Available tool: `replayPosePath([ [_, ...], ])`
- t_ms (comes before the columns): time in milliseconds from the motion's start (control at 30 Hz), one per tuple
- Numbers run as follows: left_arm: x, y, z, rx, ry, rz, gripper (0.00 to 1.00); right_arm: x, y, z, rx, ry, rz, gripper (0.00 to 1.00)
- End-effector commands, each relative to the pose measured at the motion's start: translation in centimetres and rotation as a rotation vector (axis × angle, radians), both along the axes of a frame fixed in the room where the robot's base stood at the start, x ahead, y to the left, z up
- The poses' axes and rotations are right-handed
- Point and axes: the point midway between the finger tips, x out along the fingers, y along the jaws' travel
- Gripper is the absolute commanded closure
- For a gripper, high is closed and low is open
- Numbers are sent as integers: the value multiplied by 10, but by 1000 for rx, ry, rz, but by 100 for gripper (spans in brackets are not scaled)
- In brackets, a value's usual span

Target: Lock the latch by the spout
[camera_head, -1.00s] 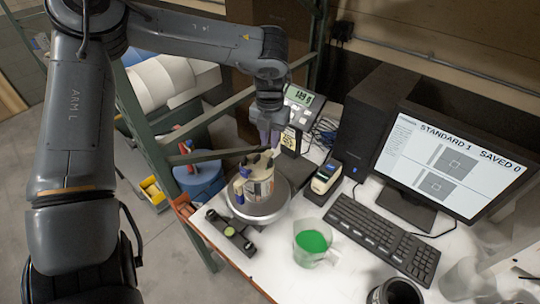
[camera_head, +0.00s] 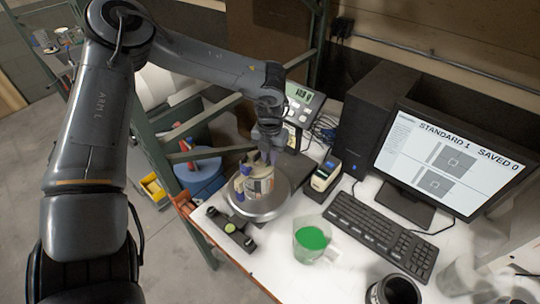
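A pale container with a label and dark blue parts at its top (camera_head: 260,186) stands on the round metal pan of a scale (camera_head: 262,208). The latch and spout are too small to make out clearly. My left gripper (camera_head: 266,158) points down at the container's top from behind, very close to it. I cannot tell whether it touches the container or whether its fingers are open or shut. My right gripper is not in view.
A clear cup of green liquid (camera_head: 312,240) stands in front of the scale. A small dark level-like tool (camera_head: 231,232) lies left of it. A handheld device in a dock (camera_head: 322,179), a keyboard (camera_head: 380,238) and a monitor (camera_head: 448,165) stand to the right. Green shelf posts (camera_head: 165,175) rise at left.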

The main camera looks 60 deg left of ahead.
Motion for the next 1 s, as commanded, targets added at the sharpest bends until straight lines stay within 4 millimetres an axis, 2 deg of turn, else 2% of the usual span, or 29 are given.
replayPosePath([
  [33, 0, 0, 0, 0, 0, 0, 90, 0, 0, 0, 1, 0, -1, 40],
  [100, 0, 0, 0, 0, 0, 0, 100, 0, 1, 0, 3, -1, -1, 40],
  [333, 0, 0, -1, 0, 0, -10, 100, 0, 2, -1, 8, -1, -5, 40],
  [500, 0, 0, -1, 2, 0, -90, 100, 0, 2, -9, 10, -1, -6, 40],
  [733, 0, 0, 0, 0, 0, -93, 100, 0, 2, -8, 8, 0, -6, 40],
  [767, 0, 0, 0, 0, 0, -93, 87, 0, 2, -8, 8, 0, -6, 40],
  [800, 0, 0, 0, 0, 0, -93, 81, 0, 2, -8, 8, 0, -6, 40],
  [1000, 0, 0, 0, 0, 0, -93, 80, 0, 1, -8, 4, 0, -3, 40],
])
